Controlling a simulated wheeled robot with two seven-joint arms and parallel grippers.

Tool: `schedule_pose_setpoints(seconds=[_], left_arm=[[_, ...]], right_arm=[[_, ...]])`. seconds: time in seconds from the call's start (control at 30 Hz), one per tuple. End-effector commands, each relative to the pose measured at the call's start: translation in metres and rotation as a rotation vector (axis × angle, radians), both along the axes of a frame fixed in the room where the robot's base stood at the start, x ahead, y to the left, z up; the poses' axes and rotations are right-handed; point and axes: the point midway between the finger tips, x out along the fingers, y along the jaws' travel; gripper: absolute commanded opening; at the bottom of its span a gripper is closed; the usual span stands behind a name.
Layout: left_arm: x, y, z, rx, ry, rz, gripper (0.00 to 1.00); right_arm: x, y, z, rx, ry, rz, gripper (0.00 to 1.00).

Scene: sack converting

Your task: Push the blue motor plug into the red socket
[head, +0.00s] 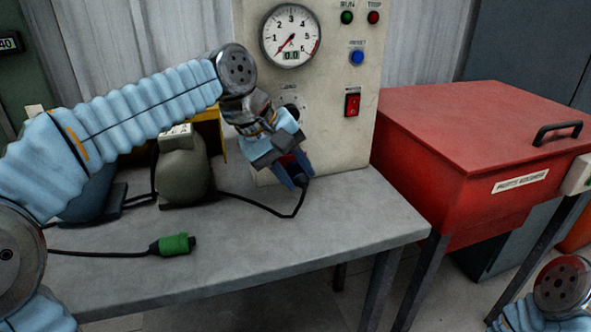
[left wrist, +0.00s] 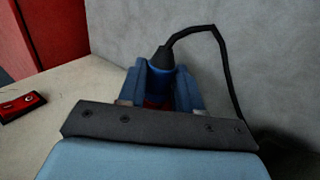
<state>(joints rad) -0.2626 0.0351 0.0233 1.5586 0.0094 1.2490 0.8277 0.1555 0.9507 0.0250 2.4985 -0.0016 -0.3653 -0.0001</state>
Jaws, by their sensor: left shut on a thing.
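My left gripper (head: 294,169) is in front of the lower part of the beige machine panel, just above the table. It is shut on the blue plug (left wrist: 158,80), which sits between the two blue fingers in the left wrist view. A black cable leaves the plug's back end. A patch of red (left wrist: 155,104) shows between the fingers beside the plug; I take it for the red socket, mostly hidden by the gripper. I cannot tell whether plug and socket touch. My right gripper is not in view; only part of my right arm shows at bottom right.
The panel (head: 338,143) carries a gauge, lamps, a blue button and a red rocker switch (head: 352,104). A green plug (head: 173,244) lies on the grey table (head: 270,252) near an olive motor (head: 183,172). A red bin (head: 430,160) stands to the right. The table's front right is clear.

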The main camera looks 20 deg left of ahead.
Motion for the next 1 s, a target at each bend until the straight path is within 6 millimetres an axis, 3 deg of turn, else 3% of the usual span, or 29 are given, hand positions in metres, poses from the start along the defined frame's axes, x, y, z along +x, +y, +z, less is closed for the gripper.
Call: schedule_pose_setpoints(seconds=[0.13, 0.17, 0.37, 0.7, 0.87, 1.0], left_arm=[[0.001, 0.001, 0.000, 0.000, -0.001, 0.001, 0.04], [0.001, 0.001, 0.000, 0.000, -0.001, 0.001, 0.35], [0.001, 0.001, 0.000, 0.000, -0.001, 0.000, 0.64], [0.001, 0.001, 0.002, 0.000, -0.001, 0.001, 0.64], [-0.006, 0.012, 0.026, -0.001, -0.005, 0.002, 0.64], [-0.016, 0.027, 0.058, -0.001, -0.004, 0.002, 0.64]], right_arm=[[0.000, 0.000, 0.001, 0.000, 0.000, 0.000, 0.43], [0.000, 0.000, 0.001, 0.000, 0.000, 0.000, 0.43], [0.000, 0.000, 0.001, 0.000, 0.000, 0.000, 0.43], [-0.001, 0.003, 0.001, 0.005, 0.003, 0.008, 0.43], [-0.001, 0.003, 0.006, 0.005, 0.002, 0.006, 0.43], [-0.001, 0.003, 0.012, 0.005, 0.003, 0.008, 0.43]])
